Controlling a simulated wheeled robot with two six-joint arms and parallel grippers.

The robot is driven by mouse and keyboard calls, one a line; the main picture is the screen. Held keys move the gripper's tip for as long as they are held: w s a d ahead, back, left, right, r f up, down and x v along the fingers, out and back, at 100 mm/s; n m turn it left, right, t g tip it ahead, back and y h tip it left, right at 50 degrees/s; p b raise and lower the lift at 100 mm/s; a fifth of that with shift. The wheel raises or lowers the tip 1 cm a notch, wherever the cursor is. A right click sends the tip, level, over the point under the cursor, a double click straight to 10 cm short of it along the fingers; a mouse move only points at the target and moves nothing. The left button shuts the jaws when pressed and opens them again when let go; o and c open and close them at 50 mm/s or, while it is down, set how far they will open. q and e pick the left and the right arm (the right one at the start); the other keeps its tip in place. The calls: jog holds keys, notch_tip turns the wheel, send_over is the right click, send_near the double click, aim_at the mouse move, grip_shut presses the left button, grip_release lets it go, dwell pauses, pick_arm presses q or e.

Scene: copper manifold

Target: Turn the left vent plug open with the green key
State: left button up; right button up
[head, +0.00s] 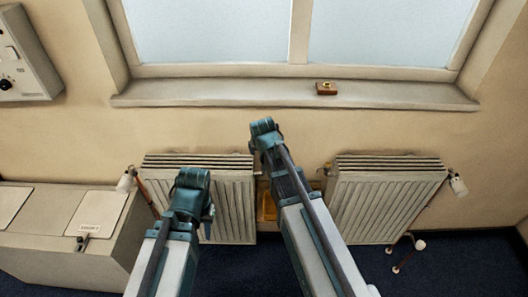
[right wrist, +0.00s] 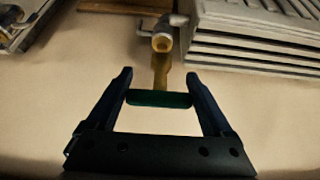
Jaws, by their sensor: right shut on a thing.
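The green key (right wrist: 158,99) is in the right wrist view, its green bar held crosswise between the two fingers of my right gripper (right wrist: 158,82). Its brass shaft (right wrist: 160,72) points away from me to a pale round fitting (right wrist: 162,42), apparently the vent plug, beside a radiator (right wrist: 255,45). The shaft end overlaps the fitting; I cannot tell whether it is seated. In the head view the left radiator (head: 230,195) stands partly behind my arms, and its plug is hidden. My left gripper (head: 207,212) is in front of that radiator, its jaws unclear.
The right radiator (head: 385,200) stands across a narrow gap. A small brown block with a brass-coloured top (head: 326,88) sits on the window sill (head: 215,93). A grey cabinet (head: 60,235) stands at the left. A control box (head: 22,60) hangs on the wall above it.

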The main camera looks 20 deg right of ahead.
jog(key=shift+f+b, duration=0.95)
dwell(0.6)
jog(key=shift+n+y, duration=0.5)
jog(key=shift+n, duration=0.6)
jog(key=shift+n+y, duration=0.5)
jog(key=shift+n, duration=0.6)
jog(key=shift+f, duration=0.1)
jog(key=shift+s+n+y, duration=0.1)
jog(key=shift+n+y, duration=0.6)
jog(key=shift+n, duration=0.5)
